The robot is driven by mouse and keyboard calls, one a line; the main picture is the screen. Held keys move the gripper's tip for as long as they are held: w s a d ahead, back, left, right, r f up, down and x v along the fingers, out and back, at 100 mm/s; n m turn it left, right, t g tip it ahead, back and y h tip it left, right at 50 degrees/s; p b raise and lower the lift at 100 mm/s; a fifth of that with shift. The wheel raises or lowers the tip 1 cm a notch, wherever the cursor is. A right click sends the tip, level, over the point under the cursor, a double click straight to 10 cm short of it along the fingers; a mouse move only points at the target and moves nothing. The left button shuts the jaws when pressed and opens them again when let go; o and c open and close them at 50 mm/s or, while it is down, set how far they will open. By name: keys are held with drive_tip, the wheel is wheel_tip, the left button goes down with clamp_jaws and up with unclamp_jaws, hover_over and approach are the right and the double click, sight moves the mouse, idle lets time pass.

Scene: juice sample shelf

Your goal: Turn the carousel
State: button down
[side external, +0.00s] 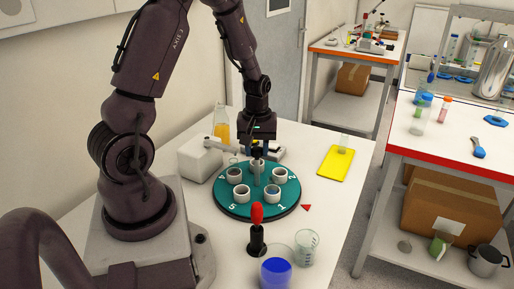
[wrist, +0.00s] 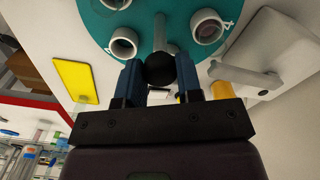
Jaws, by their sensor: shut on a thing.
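The carousel (side external: 257,206) is a round teal disc lying flat on the white table, with white numbers on its rim; 1, 2 and 5 can be read in the side view. Several white cups stand in a ring on it, one at the front right (side external: 272,198). In the wrist view the disc (wrist: 88,22) fills the top, with a 4 beside one cup (wrist: 207,26). A grey post ends in a black ball knob (wrist: 160,68). My gripper (side external: 258,152) is over the disc, its blue fingers (wrist: 160,80) shut on the knob from both sides.
A red triangle (side external: 307,208) lies right of the disc. A red-topped black handle (side external: 257,228), a clear beaker (side external: 306,248) and a blue-filled beaker (side external: 276,270) stand in front. A white box (side external: 203,158) and an orange-filled bottle (side external: 221,128) are behind left; a yellow mat (side external: 332,168) is right.

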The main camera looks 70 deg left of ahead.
drive_tip(key=shift+n, duration=4.1)
drive_tip(key=shift+r+n, duration=0.1)
drive_tip(key=shift+n, duration=12.7)
